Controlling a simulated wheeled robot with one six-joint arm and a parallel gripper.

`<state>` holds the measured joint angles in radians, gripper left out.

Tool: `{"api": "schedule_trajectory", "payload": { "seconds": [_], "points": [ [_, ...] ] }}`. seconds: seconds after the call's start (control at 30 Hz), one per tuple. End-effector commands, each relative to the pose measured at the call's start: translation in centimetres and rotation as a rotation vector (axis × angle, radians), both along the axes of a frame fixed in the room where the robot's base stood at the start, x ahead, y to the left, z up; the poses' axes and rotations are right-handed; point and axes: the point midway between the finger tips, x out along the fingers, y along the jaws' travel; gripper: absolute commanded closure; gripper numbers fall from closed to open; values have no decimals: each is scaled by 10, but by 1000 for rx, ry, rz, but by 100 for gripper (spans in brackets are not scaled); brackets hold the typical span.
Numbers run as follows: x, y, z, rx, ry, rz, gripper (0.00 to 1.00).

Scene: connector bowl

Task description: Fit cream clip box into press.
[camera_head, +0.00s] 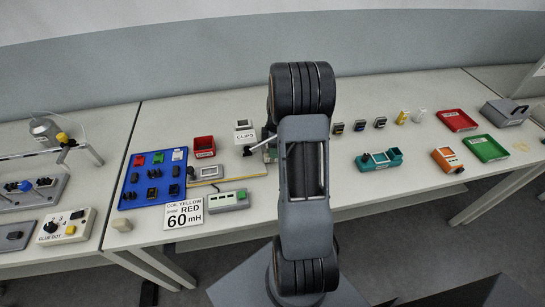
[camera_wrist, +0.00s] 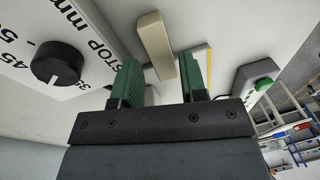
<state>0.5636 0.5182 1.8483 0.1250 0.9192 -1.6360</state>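A long cream block (camera_wrist: 155,48) lies ahead of my gripper in the wrist view, and I take it to be the clip box. My gripper (camera_wrist: 165,70) has two green fingers that stand apart. The near end of the block shows in the gap between them, with a pale strip beside the left finger. I see no clear contact with either finger. In the head view my gripper (camera_head: 264,147) is partly hidden behind my arm, beside a white item labelled CLIPS (camera_head: 244,134). I cannot tell for sure which device is the press.
A white panel with a black knob (camera_wrist: 58,64) and STOP mm lettering is close at left in the wrist view. A grey box with a green button (camera_head: 228,200) is near the front. A blue tray (camera_head: 128,197) holds several parts. Red (camera_head: 456,120) and green (camera_head: 486,148) trays are right.

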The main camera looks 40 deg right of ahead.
Motion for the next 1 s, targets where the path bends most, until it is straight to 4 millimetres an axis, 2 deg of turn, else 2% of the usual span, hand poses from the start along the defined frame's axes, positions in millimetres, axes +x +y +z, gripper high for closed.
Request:
{"api": "schedule_trajectory", "payload": {
  "seconds": [0.2, 0.53, 0.93, 1.0],
  "points": [
    [-2, 4, -24, 1, 0, 0, 61],
    [-2, 5, -30, 0, -1, -1, 61],
    [-2, 5, -30, -1, -1, -1, 98],
    [-2, 5, -30, -1, -1, -1, 100]
  ]
}}
